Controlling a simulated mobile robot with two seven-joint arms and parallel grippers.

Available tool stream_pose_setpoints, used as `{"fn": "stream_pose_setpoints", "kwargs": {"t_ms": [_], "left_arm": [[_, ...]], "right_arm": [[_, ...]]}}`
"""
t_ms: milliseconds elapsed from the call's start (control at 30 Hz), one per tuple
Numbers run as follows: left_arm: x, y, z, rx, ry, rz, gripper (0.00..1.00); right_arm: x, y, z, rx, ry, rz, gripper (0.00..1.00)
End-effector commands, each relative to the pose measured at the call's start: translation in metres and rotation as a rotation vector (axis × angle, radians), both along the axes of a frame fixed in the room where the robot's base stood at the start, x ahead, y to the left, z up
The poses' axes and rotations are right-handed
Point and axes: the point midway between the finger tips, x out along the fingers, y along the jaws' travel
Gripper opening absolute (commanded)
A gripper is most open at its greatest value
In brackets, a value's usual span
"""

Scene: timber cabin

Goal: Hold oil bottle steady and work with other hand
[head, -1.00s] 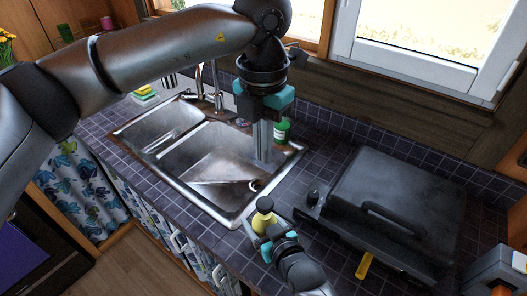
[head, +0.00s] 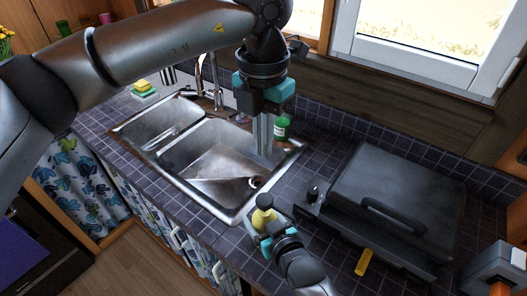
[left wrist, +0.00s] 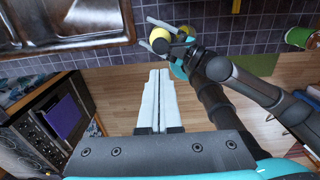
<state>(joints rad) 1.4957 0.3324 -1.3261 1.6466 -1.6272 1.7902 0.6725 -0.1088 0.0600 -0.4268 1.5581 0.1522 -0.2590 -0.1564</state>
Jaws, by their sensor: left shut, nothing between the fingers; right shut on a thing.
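The oil bottle (head: 262,217) is yellow with a dark top and stands on the tiled counter at the front right of the sink. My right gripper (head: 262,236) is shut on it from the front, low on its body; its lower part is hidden. The bottle (left wrist: 159,35) and my right gripper (left wrist: 165,45) also show at the top of the left wrist view. My left gripper (head: 263,156) points down over the right side of the sink, above and behind the bottle and apart from it. Its fingers (left wrist: 158,72) are together and empty.
A double metal sink (head: 222,182) with a tap (head: 216,88) lies left of the bottle. A black grill (head: 390,205) stands close on the right. A green jar (head: 282,128) is behind my left gripper. A yellow object (head: 363,262) lies by the grill's front.

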Motion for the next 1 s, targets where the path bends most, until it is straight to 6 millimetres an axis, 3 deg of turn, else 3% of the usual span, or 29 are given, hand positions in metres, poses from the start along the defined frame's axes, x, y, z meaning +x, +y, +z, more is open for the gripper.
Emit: {"fn": "stream_pose_setpoints", "kwargs": {"t_ms": [100, 467, 1000], "left_arm": [[-0.004, -0.001, 0.011, 0.003, -0.002, -0.003, 0.00], [-0.004, 0.000, 0.000, 0.003, 0.001, -0.002, 0.00], [-0.004, -0.001, -0.104, 0.003, 0.002, -0.001, 0.00]], "right_arm": [[0.000, 0.000, 0.000, -0.001, 0.000, 0.000, 0.00], [0.000, 0.000, 0.000, -0.001, 0.000, 0.000, 0.00], [0.000, 0.000, 0.000, -0.001, 0.000, 0.000, 0.00]]}}
